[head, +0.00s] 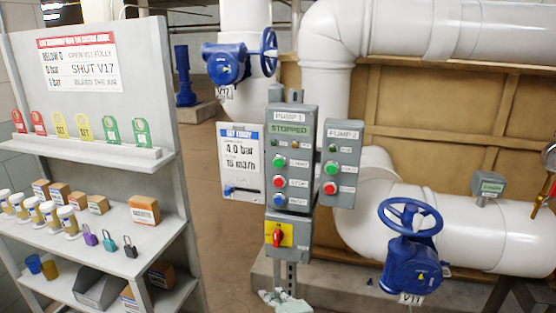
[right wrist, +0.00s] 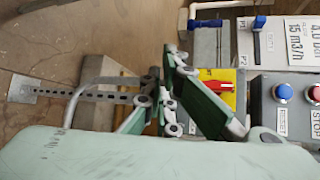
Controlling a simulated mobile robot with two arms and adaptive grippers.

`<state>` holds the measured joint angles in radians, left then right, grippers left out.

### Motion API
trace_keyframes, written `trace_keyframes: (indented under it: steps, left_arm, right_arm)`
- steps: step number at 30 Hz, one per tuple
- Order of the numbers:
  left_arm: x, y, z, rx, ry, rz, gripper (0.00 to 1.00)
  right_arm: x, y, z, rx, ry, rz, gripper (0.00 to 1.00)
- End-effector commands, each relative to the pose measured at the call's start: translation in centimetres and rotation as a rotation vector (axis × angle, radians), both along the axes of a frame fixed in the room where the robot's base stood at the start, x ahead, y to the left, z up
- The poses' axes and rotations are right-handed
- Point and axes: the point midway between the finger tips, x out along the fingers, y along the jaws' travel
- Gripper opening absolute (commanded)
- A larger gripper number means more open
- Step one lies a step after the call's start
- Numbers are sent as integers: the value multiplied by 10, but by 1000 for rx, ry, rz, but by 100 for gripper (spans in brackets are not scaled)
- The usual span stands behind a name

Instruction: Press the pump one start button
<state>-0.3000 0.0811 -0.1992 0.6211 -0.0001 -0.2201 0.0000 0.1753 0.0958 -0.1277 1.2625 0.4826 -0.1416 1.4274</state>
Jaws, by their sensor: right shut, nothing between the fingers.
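The pump 1 panel (head: 303,122) is a grey box on a post, with a green display reading STOPPED. Its green start button (head: 279,162) sits above a red button (head: 280,182) and a blue reset button (head: 280,200). My right gripper (head: 278,297) is low in front of the post, below the panel and apart from the start button. It is shut and empty. In the right wrist view its fingers (right wrist: 170,85) are beside the yellow plate with the red switch; the blue reset button (right wrist: 282,92) shows at right. The start button is outside that view. My left gripper is not in view.
The pump 2 box (head: 342,150), with its own green and red buttons, adjoins on the right. A yellow plate with a red rotary switch (head: 278,235) is below. A blue handwheel valve (head: 411,250) stands right; a shelf rack (head: 105,155) stands left.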

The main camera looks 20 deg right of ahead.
Motion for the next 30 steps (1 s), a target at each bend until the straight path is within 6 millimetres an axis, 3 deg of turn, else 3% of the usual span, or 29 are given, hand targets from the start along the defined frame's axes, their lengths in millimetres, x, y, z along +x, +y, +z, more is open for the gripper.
trace_keyframes:
  steps: [1, 9, 18, 24, 30]
  left_arm:
    - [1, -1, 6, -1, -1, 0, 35]
    - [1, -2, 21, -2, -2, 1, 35]
    - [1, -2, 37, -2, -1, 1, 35]
    - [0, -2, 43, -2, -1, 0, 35]
    - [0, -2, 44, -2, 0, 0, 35]
  right_arm:
    - [10, 0, 29, 55, -34, -13, 0]
    - [46, 2, 158, 385, -189, -51, 0]
    - [61, 1, 298, 744, -338, -22, 0]
    - [60, 1, 352, 894, -388, 10, 0]
    - [58, 1, 368, 943, -403, 23, 0]
